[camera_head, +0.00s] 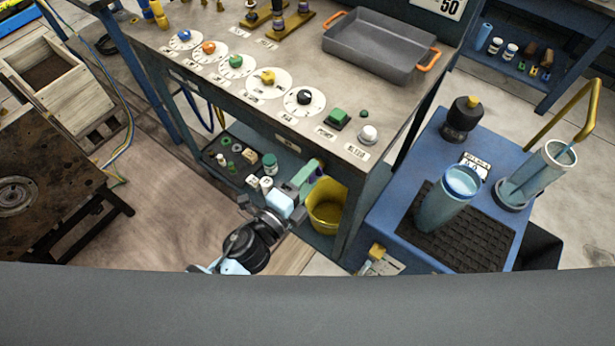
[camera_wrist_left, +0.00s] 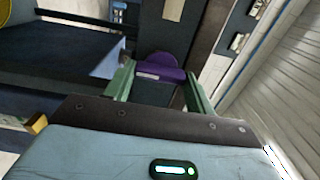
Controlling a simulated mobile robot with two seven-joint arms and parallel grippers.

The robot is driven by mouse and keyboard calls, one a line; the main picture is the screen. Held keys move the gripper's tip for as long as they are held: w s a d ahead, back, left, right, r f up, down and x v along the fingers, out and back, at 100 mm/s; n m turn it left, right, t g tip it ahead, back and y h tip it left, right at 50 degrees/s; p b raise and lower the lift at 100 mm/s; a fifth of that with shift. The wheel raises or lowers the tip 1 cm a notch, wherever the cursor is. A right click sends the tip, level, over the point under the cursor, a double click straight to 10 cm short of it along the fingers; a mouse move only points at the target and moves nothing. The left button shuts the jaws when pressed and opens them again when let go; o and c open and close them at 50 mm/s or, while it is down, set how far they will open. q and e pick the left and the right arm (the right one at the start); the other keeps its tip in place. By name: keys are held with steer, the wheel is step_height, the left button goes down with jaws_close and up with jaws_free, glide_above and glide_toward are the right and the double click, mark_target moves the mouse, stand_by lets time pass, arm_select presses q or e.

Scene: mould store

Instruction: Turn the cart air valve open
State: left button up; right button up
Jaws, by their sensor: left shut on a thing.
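A blue cart (camera_head: 385,220) stands at the right in the head view. A small yellow fitting (camera_head: 377,250) with a pale label plate sits at its near left corner; it may be the air valve, but I cannot tell which way it is turned. My left gripper (camera_head: 312,172) is left of the cart, in front of the bench's lower shelf. My right gripper is out of view.
A yellow bucket (camera_head: 326,208) stands just right of my left gripper under the bench. The bench top (camera_head: 290,125) bears several dial knobs and a grey tray (camera_head: 380,45).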

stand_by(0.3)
arm_select(q)
steer(key=o, duration=1)
steer(key=v, duration=0.8)
steer(key=shift+b, duration=0.3)
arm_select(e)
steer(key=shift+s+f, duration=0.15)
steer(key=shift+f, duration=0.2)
